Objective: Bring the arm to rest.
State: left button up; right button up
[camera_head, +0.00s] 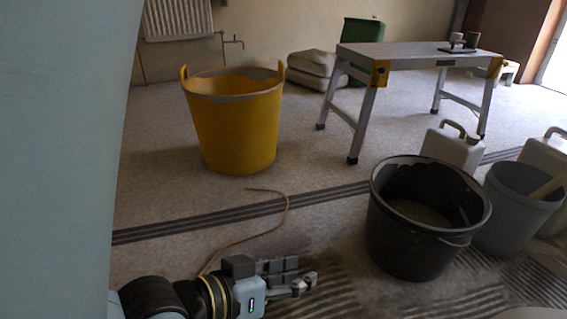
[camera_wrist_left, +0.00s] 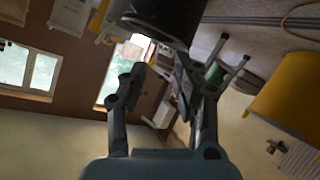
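My left gripper (camera_head: 303,281) shows at the bottom of the head view, its arm coming in from the lower left. It points right, over the floor in front of the black bucket (camera_head: 412,232), and does not touch it. In the left wrist view the two fingers of my left gripper (camera_wrist_left: 160,72) stand apart with nothing between them. That view is strongly rotated, and the black bucket (camera_wrist_left: 160,18) appears beyond the fingertips. My right gripper is in neither view.
A yellow tub (camera_head: 235,130) stands at centre left and a folding workbench (camera_head: 400,52) behind at the right. A grey bucket (camera_head: 515,215) and white canister (camera_head: 455,145) flank the black bucket. A thin cable (camera_head: 262,232) lies on the floor. The floor between tub and bucket is mostly clear.

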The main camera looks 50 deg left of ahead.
pick_arm(q)
jog(key=s+r+m, duration=0.1)
jog(key=m, duration=0.1)
jog(key=s+r+m, duration=0.1)
jog(key=r+m, duration=0.1)
jog(key=s+d+r+m+t, duration=0.1)
jog(key=m, duration=0.1)
jog(key=shift+d+r+h, duration=0.1)
jog(key=shift+r+h, duration=0.15)
jog(key=shift+h, duration=0.05)
